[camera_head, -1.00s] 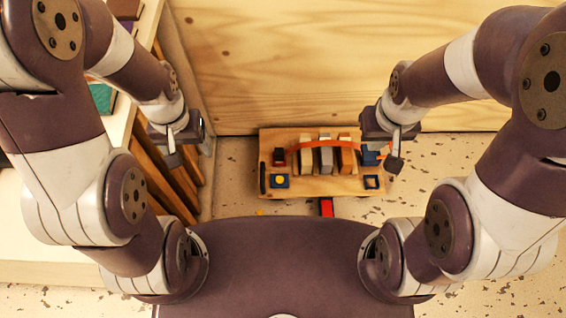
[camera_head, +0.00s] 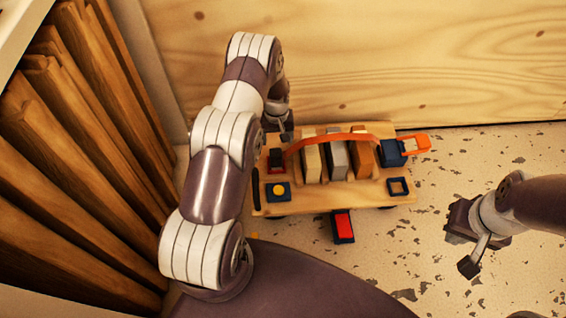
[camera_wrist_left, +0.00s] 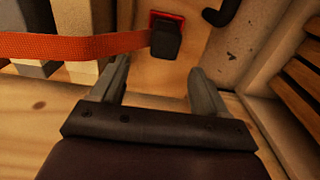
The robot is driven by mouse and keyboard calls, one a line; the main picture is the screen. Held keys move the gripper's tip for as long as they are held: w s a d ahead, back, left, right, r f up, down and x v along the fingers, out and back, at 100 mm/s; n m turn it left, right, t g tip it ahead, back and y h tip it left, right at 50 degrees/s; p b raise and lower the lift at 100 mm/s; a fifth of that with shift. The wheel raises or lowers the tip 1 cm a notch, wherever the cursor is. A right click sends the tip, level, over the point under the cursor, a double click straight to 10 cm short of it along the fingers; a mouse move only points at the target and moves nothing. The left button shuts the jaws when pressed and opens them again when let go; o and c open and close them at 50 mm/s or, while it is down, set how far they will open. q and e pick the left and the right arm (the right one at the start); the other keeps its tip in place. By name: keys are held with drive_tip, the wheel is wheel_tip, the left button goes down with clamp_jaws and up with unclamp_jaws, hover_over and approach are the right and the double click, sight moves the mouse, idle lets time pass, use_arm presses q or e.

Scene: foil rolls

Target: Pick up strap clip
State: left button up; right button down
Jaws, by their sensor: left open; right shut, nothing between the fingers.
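An orange strap (camera_head: 335,138) arches over several blocks on a wooden board (camera_head: 310,193). Its left end runs into a dark strap clip (camera_wrist_left: 166,42) at a red piece; the clip also shows in the head view (camera_head: 276,160). My left gripper (camera_head: 282,130) is above the board's far left, just behind the clip. In the left wrist view its fingers (camera_wrist_left: 158,70) are apart and empty, with the clip ahead between their tips, not gripped. My right gripper (camera_head: 467,256) is shut and empty, out to the right of the board.
An orange-and-white piece (camera_head: 416,144) sits at a blue block (camera_head: 393,153) on the board's right end. A red-and-black piece (camera_head: 343,226) projects from the front edge. A wooden wall (camera_head: 400,60) stands behind; wooden slats (camera_head: 60,150) are at left. Speckled floor right of the board is clear.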

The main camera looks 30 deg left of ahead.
sight(276, 152)
use_arm(q)
wheel_tip(276, 152, down, 3)
drive_tip(key=shift+r+b, duration=0.2)
drive_tip(key=shift+b, duration=0.15)
drive_tip(key=f+b, duration=0.2)
drive_tip(key=s+f+b, duration=0.1)
drive_tip(key=f+b, duration=0.1)
drive_tip(key=f, duration=0.1)
drive_tip(key=shift+s+f, duration=0.1)
drive_tip(key=c, duration=1.1)
use_arm(e)
wheel_tip(276, 152, down, 5)
drive_tip(key=shift+f, duration=0.1)
